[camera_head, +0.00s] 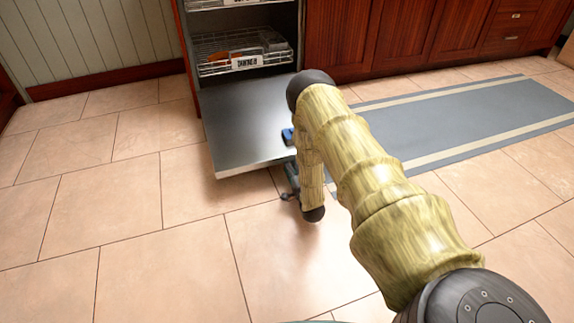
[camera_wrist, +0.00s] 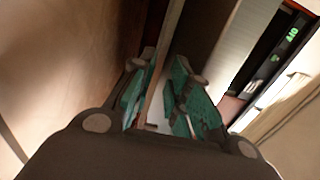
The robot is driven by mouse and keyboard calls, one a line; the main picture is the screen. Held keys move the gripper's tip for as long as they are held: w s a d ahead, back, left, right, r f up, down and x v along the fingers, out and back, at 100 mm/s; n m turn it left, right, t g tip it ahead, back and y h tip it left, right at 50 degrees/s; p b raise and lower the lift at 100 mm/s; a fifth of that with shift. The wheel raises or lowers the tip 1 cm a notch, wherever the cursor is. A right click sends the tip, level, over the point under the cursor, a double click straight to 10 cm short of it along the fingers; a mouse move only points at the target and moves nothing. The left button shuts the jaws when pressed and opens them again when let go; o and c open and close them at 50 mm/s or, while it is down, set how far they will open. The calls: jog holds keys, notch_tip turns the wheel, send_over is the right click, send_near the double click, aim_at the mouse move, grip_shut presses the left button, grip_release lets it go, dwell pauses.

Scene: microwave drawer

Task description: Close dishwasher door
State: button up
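The dishwasher door (camera_head: 235,125) is folded down, lying out nearly flat above the floor in front of the dishwasher opening. My gripper is low at the door's right edge in the head view, mostly hidden behind my arm; a bluish piece of it shows over the door surface and other parts show below the edge. In the wrist view my gripper (camera_wrist: 160,85) has its two green-padded fingers apart, with a thin edge, seemingly the door's, running between them. I cannot tell whether the fingers touch it.
A dishwasher rack (camera_head: 240,62) with items stands inside the opening, behind the door. Red-brown wooden cabinets (camera_head: 385,35) stand to the right. A grey mat (camera_head: 465,115) lies on the floor before them. The tiled floor (camera_head: 110,215) left of and in front of the door is clear.

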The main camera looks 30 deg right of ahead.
jog(key=shift+b+x, duration=1.2)
jog(key=shift+x, duration=1.35)
jog(key=shift+c, duration=0.4)
grip_shut()
